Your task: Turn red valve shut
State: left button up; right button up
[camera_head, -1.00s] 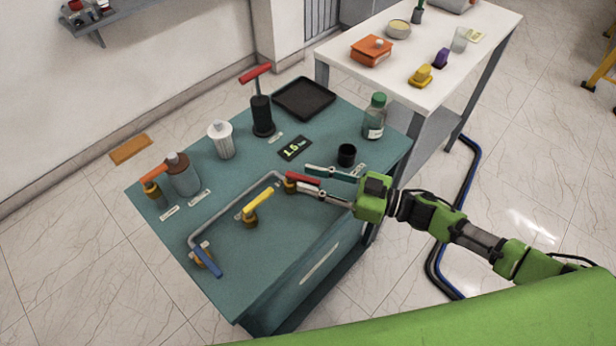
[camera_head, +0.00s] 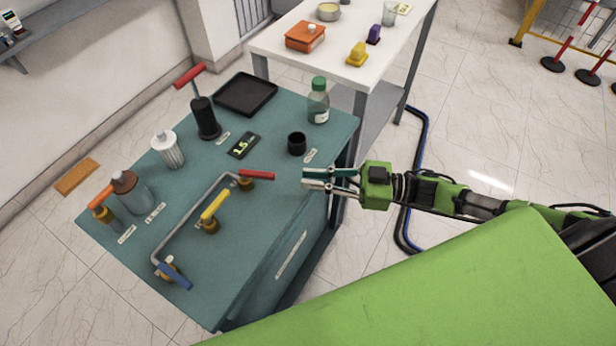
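The red valve (camera_head: 257,174) has a red lever handle on a brass body at the right end of a grey pipe on the teal workbench (camera_head: 250,260). The handle points to the right, towards the bench's right side. My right gripper (camera_head: 304,179) comes in from the right at the bench's right edge. Its two fingers are a little apart, with nothing between them. The fingertips are to the right of the red handle, with a gap between. My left gripper is not in the view.
A yellow-handled valve (camera_head: 214,206) and a blue-handled valve (camera_head: 175,275) sit on the same pipe. A black cup (camera_head: 297,143) and a green-capped bottle (camera_head: 318,101) stand behind the gripper. A white table (camera_head: 285,35) is beyond the bench.

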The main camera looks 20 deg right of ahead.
aim_at(257, 176)
jog(key=s+a+n+b, duration=0.1)
jog(key=s+a+f+n+b, duration=0.1)
jog(key=a, duration=0.1)
jog(key=s+a+n+b, duration=0.1)
jog(key=shift+s+a+f+n+y, duration=0.2)
jog(key=shift+a+f+n+y, duration=0.1)
jog(key=shift+a+f, duration=0.05)
grip_shut()
jog(key=s+a+n+b, duration=0.2)
jog(key=n, duration=0.1)
jog(key=shift+s+a+n, duration=0.2)
jog(key=shift+n, duration=0.1)
jog(key=w+a+n+t+h, duration=0.1)
jog(key=n, duration=0.1)
jog(key=w+a+r+n+t+h, duration=0.1)
jog(key=w+a+n, duration=0.1)
jog(key=n, duration=0.1)
jog(key=w+a+n+t+h+b, duration=0.1)
jog(key=w+n, duration=0.1)
jog(key=shift+a+r+n+t, duration=0.2)
jog(key=shift+a+n+t, duration=0.2)
jog(key=shift+w+d+f, duration=0.15)
jog(key=shift+w+d, duration=0.55)
jog(key=shift+w, duration=0.25)
jog(key=shift+w+d, duration=0.35)
jog(key=shift+w, duration=0.15)
